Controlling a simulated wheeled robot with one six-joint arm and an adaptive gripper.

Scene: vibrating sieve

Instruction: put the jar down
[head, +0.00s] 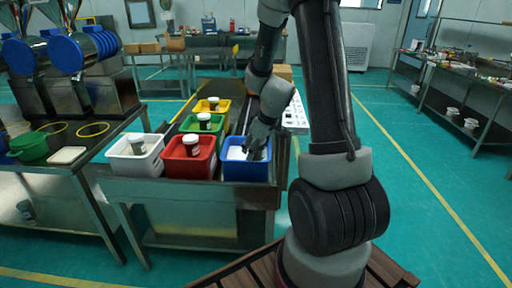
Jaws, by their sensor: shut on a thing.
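My gripper (254,151) reaches down into the blue bin (247,173) at the right end of the front row of bins. It is shut on a jar, which I can hardly make out among the dark fingers. I cannot tell whether the jar touches the bin's floor. Other white-lidded jars stand upright in the red bin (190,170), the white bin (121,155), the green bin (187,126) and the yellow bin (198,107).
The bins stand on a metal table (180,207). To the left, a bench holds blue sieve machines (82,50), yellow rings (93,129) and a green bowl (30,148). A white item (294,118) lies right of the bins. Shelves (460,105) stand far right; the green floor between is clear.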

